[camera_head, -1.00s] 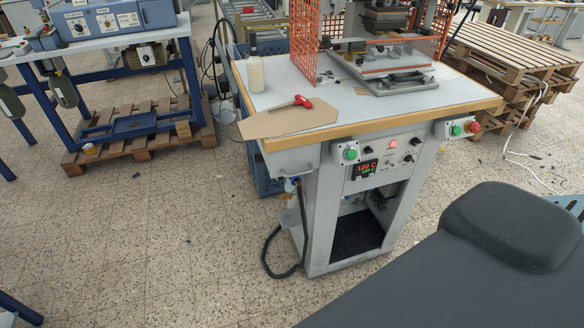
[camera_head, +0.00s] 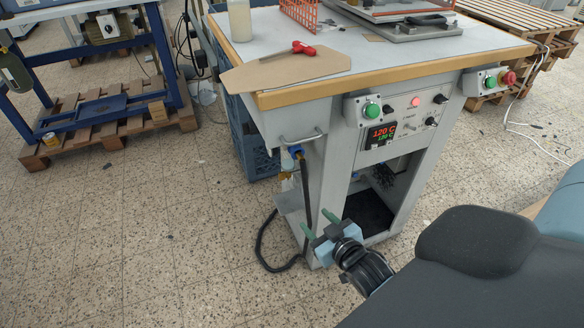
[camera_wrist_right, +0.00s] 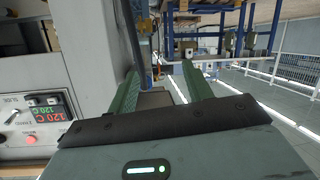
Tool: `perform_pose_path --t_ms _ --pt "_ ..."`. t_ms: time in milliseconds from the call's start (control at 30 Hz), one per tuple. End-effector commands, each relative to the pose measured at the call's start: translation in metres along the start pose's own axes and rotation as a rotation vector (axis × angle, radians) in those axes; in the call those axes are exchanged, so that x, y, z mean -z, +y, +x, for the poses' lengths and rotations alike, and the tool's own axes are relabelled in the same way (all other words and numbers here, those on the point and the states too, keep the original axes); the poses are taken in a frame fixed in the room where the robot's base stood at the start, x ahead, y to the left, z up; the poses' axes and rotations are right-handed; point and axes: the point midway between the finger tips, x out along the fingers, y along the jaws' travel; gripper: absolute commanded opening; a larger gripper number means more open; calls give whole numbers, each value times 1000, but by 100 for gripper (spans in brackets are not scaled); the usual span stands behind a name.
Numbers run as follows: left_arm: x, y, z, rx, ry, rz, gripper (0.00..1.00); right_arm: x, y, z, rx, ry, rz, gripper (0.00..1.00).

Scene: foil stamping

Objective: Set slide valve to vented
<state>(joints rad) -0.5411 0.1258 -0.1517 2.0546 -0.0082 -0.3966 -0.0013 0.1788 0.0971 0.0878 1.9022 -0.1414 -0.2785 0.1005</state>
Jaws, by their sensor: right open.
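The slide valve seems to be in the small blue and brass fitting group (camera_head: 297,153) on the left side of the stamping machine, below the metal handle. It is too small to tell its slide position. My right gripper (camera_head: 320,222) is low in front of the machine, below and to the right of the fittings, and apart from them. Its two green fingers are spread and empty. They also show in the right wrist view (camera_wrist_right: 160,70), beside the grey machine side. My left gripper is not in view.
The machine's table (camera_head: 397,66) overhangs the fittings; a brown sheet (camera_head: 270,75) and red-handled tool (camera_head: 303,48) lie on it. A black hose (camera_head: 262,250) loops down to the floor. A control panel (camera_head: 410,118) faces front.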

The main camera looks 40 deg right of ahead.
Motion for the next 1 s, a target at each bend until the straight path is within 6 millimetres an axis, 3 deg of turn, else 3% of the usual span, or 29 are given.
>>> perform_pose_path --t_ms 33,133,233,400,733,1000 --pt "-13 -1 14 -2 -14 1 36 6 8 22 -29 50 4 50" --pt "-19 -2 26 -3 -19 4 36 33 26 51 -77 135 13 50" --pt "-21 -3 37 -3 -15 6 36 56 40 69 -114 202 22 50" --pt "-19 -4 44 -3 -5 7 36 79 53 82 -147 262 32 50" --pt "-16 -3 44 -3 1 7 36 86 56 89 -152 272 33 50" --pt "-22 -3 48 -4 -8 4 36 95 61 124 -151 271 33 50"
